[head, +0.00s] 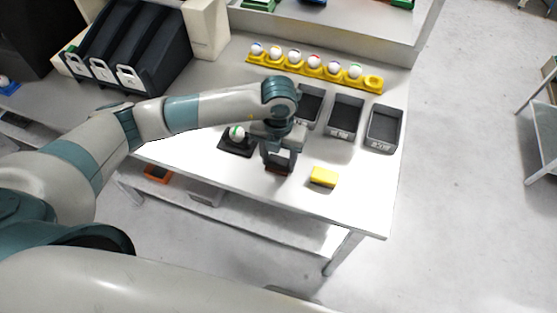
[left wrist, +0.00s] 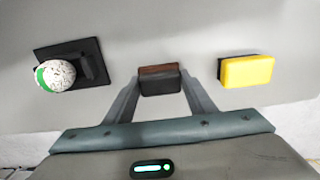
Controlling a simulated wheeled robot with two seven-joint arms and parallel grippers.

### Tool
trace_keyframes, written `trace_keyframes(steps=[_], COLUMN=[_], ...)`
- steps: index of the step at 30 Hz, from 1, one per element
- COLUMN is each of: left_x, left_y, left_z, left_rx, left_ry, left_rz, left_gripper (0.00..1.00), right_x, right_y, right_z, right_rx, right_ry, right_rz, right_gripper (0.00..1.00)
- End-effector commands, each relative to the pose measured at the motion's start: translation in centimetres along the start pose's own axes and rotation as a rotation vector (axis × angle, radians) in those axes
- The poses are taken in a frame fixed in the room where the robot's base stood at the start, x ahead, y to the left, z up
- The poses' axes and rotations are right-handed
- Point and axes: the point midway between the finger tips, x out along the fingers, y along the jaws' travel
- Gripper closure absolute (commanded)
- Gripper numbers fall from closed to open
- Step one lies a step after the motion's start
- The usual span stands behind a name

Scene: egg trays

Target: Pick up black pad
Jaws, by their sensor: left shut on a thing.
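The black pad is a small dark block with a reddish-brown side. In the left wrist view the black pad (left wrist: 160,86) sits between the two fingertips of my left gripper (left wrist: 160,92). In the head view my left gripper (head: 278,164) points down near the table's front edge, with the black pad (head: 278,171) at its tips. The gripper is shut on the pad. I cannot tell whether the pad still touches the table. The fingers partly hide the pad in the head view. My right gripper is not in view.
A yellow block (head: 324,177) lies right of the gripper. A black holder (head: 232,150) with a white-and-green egg (head: 237,133) is on the left. Dark bins (head: 384,129) and a yellow egg tray (head: 373,83) with several eggs stand behind. The front right tabletop is clear.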

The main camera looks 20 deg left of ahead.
Motion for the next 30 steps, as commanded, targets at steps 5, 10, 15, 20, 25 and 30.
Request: trace_keyframes(steps=[5,10,15,20,25,30], left_x=[-1.0,-3.4,-5.1,-7.0,-8.9,-10.2], left_y=[0.0,0.0,-0.4,-1.0,-1.4,-1.7], left_z=[0.1,0.2,-2.6,-5.6,-8.5,-10.5], left_rx=[0.000,0.001,0.006,0.006,0.006,0.003], left_ry=[-0.004,-0.007,-0.003,-0.004,-0.005,-0.004], left_rz=[-0.001,-0.001,-0.001,-0.003,-0.001,-0.001], left_gripper=[0.72,0.72,0.72,0.72,0.72,0.72], right_x=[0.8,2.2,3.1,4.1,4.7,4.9], right_y=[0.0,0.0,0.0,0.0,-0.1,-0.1], right_z=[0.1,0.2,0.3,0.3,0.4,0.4], right_rx=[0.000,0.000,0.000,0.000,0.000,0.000], right_ry=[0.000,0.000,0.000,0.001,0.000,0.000], right_rz=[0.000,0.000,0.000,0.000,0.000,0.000], right_gripper=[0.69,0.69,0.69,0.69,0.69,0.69])
